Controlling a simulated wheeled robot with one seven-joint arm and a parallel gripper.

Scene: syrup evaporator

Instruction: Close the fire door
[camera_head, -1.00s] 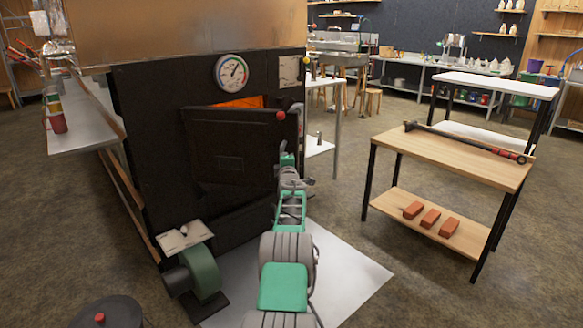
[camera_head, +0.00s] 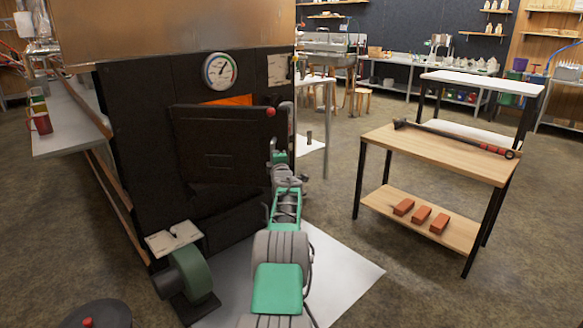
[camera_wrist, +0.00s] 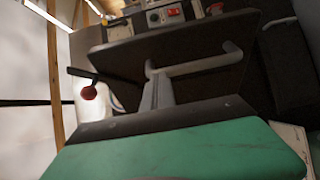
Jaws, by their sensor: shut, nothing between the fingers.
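The fire door (camera_head: 222,145) is a black panel on the front of the dark evaporator firebox. It stands ajar, and an orange glow (camera_head: 232,100) shows above its top edge. A red knob (camera_head: 271,113) sits at its upper right corner; in the wrist view it is on a black rod at the left. My gripper (camera_wrist: 160,88) is shut and empty, close to the door face beside a grey bar handle (camera_wrist: 205,64). Whether it touches the handle or door is unclear. In the head view my arm reaches the door's right edge, with the fingertips not clearly visible.
A green blower (camera_head: 188,275) stands on the floor below the door at left. A wooden table (camera_head: 440,155) with a long tool (camera_head: 455,137) and bricks (camera_head: 421,216) on its lower shelf stands to the right. Open floor lies between that table and the firebox.

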